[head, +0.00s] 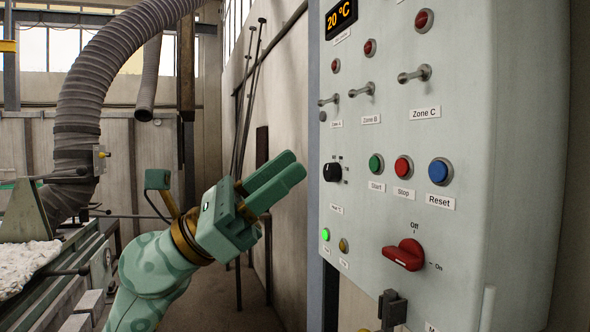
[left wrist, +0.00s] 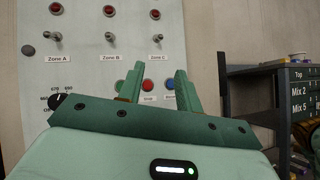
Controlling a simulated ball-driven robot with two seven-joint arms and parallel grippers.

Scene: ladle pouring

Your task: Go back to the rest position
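My left gripper (head: 291,166) is raised in front of the control panel (head: 480,115), pointing up and to the right in the head view. Its two green fingers are apart with nothing between them. In the left wrist view the gripper (left wrist: 160,72) is also open and empty, with the panel's buttons behind the fingers. I cannot see it touching the panel. My right gripper is not in view.
The panel has a red rotary switch (head: 404,255) lying nearly level, a lit green lamp (head: 325,234), and blue Reset button (head: 440,171). A labelled dark rack (left wrist: 290,95) stands right in the wrist view. A large grey hose (head: 95,75) hangs left.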

